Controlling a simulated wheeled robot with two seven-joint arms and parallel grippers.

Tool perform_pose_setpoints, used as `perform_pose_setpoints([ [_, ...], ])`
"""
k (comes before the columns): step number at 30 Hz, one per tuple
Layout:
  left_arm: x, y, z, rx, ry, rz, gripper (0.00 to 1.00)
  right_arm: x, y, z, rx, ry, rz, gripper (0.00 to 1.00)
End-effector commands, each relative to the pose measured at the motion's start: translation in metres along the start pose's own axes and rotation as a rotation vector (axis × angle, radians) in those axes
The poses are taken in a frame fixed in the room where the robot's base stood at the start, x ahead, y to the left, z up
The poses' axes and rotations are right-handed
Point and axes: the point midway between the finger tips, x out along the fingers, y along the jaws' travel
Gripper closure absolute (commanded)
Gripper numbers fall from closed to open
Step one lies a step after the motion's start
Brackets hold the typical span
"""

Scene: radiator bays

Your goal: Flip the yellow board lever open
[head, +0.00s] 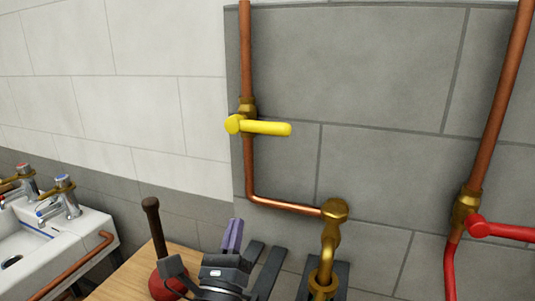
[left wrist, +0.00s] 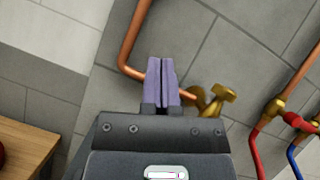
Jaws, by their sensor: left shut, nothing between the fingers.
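The yellow lever (head: 264,128) sits on a brass valve (head: 247,105) on a vertical copper pipe against the grey tiled board. Its handle points right, roughly level, across the pipe. My left gripper (head: 232,235) is below the lever and a little left of it in the head view. Its purple fingers are together and empty, and they also show in the left wrist view (left wrist: 162,82). They appear apart from the lever. The lever does not show in the left wrist view. My right gripper is not in view.
A brass tap (head: 327,255) stands below the pipe's bend. A red lever (head: 500,230) sits on a valve at the right. A plunger (head: 152,225) stands on a wooden top (head: 120,285). A white sink (head: 70,240) is at the left.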

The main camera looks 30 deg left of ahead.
Motion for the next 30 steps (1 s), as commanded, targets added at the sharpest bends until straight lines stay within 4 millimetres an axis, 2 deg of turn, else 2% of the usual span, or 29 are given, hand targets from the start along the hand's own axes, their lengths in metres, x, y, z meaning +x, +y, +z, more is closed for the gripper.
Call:
perform_pose_setpoints([
  [3, 0.009, -0.015, 0.005, 0.228, -0.037, -0.112, 1.00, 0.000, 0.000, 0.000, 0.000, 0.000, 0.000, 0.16],
  [5, 0.011, -0.018, 0.005, 0.288, -0.047, -0.138, 1.00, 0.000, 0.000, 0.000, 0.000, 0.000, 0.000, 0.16],
  [14, 0.012, -0.020, 0.006, 0.311, -0.050, -0.148, 1.00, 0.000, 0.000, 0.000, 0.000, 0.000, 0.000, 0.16],
  [17, 0.018, -0.021, 0.007, 0.309, -0.052, -0.146, 1.00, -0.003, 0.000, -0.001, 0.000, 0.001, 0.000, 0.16],
  [20, 0.034, -0.024, 0.009, 0.307, -0.053, -0.146, 1.00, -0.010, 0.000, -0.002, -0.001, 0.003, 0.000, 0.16],
  [30, 0.107, -0.035, 0.011, 0.306, -0.052, -0.145, 1.00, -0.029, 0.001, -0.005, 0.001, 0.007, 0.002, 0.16],
])
